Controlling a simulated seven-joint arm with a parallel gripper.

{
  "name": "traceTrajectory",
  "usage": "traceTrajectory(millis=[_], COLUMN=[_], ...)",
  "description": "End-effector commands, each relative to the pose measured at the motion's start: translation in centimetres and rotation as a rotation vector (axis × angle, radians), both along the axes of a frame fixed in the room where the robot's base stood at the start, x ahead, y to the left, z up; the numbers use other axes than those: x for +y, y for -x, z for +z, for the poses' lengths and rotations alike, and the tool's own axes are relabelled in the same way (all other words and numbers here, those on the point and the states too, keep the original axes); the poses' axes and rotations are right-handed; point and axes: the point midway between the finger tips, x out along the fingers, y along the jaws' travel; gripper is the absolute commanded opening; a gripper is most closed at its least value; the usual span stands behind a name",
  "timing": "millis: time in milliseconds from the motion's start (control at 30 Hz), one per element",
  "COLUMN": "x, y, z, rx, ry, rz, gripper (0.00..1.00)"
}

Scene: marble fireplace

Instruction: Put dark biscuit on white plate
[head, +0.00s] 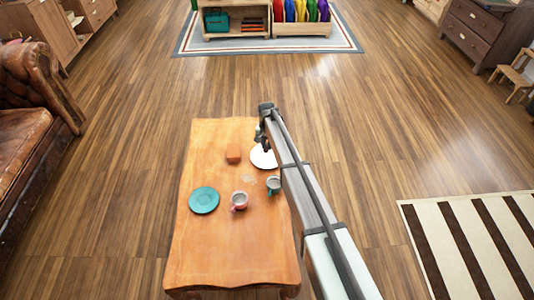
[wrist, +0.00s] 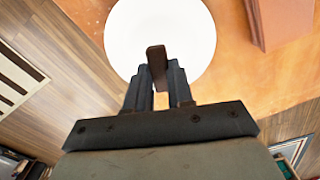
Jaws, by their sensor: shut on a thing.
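My gripper (wrist: 157,78) is shut on the dark biscuit (wrist: 156,56), a small brown piece sticking out past the fingertips in the wrist view. The white plate (wrist: 195,30) lies behind the biscuit in that view, so the biscuit overlaps the plate's face in the picture. I cannot tell how high the biscuit is above the plate. In the head view my gripper (head: 264,143) is at the far right part of the table, over the edge of the white plate (head: 262,160), which my arm partly hides. The biscuit cannot be made out there.
The wooden table (head: 200,248) also bears an orange-brown block (head: 233,153) left of the plate. Nearer are a teal saucer (head: 204,200), a pink cup (head: 239,201) and a grey-green cup (head: 273,185) close to my arm. The table's near part is clear.

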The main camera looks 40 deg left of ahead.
Motion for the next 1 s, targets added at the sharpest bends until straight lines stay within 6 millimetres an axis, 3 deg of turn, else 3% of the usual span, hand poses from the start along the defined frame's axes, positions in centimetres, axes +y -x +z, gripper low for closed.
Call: traceTrajectory(millis=[500, 933, 967, 1000], x=[0.0, 0.0, 0.0, 0.0], y=[0.0, 0.0, 0.0, 0.0], z=[-5.4, -6.0, -6.0, -5.9], rx=[0.001, 0.0, 0.0, 0.0], ry=[0.0, 0.0, 0.0, 0.0], rz=[0.001, 0.001, 0.001, 0.001], gripper=[0.0, 0.0, 0.24, 0.28])
